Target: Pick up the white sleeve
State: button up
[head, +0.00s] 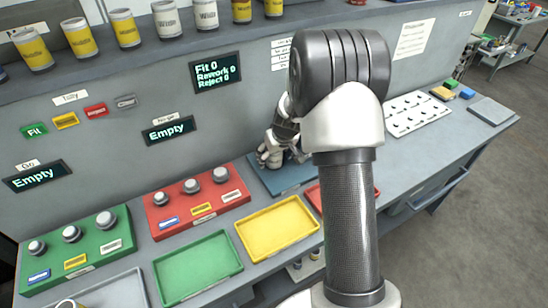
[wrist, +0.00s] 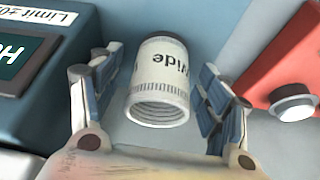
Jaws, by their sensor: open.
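The white sleeve (wrist: 158,75) shows in the wrist view, with a "Wide" print, a ruled band and an open threaded end facing me. It lies between the two fingers of my open gripper (wrist: 160,95), with a visible gap on each side. In the head view my gripper (head: 271,153) is low over the blue plate (head: 262,182) at the back of the bench. A pale sleeve (head: 274,160) shows partly there at the fingers, the rest hidden by them.
In the wrist view a dark blue box with a display (wrist: 40,60) is close on the left, and a red block with a knob (wrist: 270,60) on the right. In the head view, green (head: 165,285) and yellow (head: 245,240) trays stand in front. White and yellow cans (head: 165,18) line the shelf above.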

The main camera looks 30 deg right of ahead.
jog(key=shift+c, duration=0.6)
jog(key=c, duration=1.5)
notch_tip(320, 180, up, 20)
jog(key=p, duration=0.6)
jog(key=shift+r, duration=0.25)
jog(key=shift+r+p, duration=1.8)
jog(key=shift+r, duration=0.3)
